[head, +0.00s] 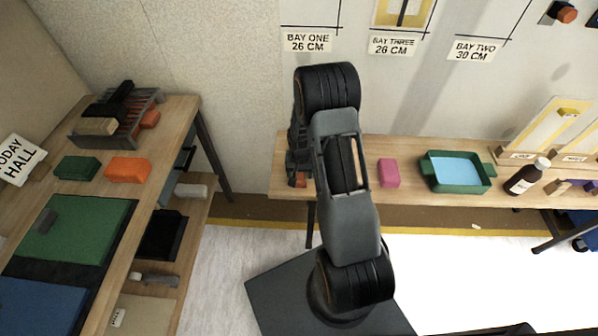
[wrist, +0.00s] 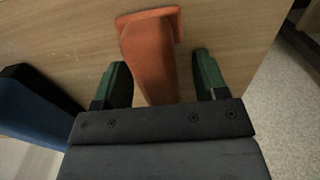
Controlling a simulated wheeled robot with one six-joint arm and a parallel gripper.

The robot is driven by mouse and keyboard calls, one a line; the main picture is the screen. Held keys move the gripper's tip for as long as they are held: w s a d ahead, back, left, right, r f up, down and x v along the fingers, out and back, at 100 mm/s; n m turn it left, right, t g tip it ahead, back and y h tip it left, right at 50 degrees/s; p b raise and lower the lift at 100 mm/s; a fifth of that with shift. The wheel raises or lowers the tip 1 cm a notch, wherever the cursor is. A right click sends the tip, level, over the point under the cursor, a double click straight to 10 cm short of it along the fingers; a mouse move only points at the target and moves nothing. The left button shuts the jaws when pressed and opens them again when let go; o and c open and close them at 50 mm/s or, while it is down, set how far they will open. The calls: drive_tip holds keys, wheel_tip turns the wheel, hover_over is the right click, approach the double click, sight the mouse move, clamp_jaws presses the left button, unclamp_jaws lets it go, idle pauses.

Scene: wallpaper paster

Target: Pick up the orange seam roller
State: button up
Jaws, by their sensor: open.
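An orange tapered piece with a wider flat end (wrist: 150,50), which I take to be the orange seam roller, lies on the wooden bench top in the wrist view. My gripper (wrist: 162,80) is open, with one green-tipped finger on each side of the piece and visible gaps on both sides. The piece's near end is hidden behind the gripper body. In the head view, my gripper (head: 298,160) is at the left end of the back bench (head: 400,196), mostly behind my arm. A little orange (head: 300,180) shows under it.
A pink block (head: 389,173), a green tray with blue inside (head: 457,172) and a dark bottle (head: 527,176) stand to the right on the back bench. The left table holds a green block (head: 77,168), an orange block (head: 128,169) and a rack (head: 115,118).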

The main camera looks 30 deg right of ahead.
drive_tip(key=shift+f, duration=0.2)
idle(0.3)
drive_tip(key=c, duration=1)
